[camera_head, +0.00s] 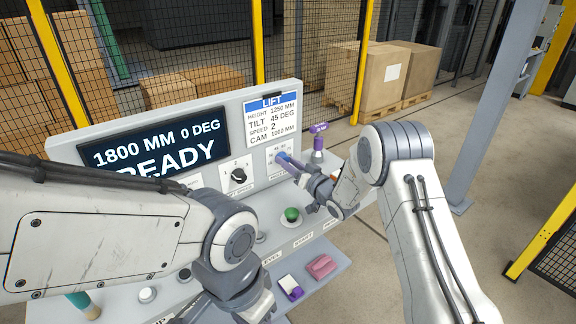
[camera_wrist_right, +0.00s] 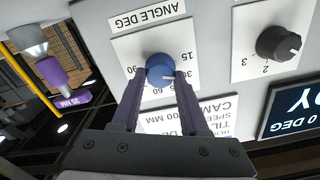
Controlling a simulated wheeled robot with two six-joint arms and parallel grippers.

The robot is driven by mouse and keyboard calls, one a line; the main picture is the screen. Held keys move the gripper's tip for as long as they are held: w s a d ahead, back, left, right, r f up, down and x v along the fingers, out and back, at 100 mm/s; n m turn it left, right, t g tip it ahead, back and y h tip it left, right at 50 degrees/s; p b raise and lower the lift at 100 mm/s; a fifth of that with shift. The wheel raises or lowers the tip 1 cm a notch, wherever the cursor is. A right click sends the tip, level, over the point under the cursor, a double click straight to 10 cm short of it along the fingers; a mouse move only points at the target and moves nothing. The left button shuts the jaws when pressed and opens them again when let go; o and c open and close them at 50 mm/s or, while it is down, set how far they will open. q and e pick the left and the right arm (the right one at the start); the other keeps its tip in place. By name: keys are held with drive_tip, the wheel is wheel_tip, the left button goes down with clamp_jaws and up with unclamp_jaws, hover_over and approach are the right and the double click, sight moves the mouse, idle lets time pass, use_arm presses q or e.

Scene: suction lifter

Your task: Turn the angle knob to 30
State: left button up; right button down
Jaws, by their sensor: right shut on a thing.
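The blue angle knob (camera_wrist_right: 160,67) sits on a white plate marked ANGLE DEG, with numbers such as 15, 30, 60 and 90 around it. A pale pointer mark on it appears to face the 30 side, partly hidden by a finger. My right gripper (camera_wrist_right: 158,82) is shut on the knob, one purple finger on each side. In the head view my right gripper (camera_head: 288,162) reaches the panel below the LIFT card (camera_head: 272,118), and its fingers cover most of the knob. My left arm crosses the lower left; its fingers are not visible.
A black speed knob (camera_head: 238,175) is left of the angle knob. The screen (camera_head: 155,150) reads 1800 MM, 0 DEG, READY. A green button (camera_head: 291,214) is on the console below. A purple-topped post (camera_head: 318,140) stands right of the panel.

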drive_tip(key=shift+m, duration=0.8)
drive_tip(key=shift+c, duration=2.1)
unclamp_jaws()
drive_tip(key=shift+s+d, duration=0.1)
drive_tip(key=b+v, duration=0.2)
drive_tip(key=v, duration=0.8)
drive_tip(key=shift+s+b, duration=0.15)
drive_tip(key=shift+b, duration=0.25)
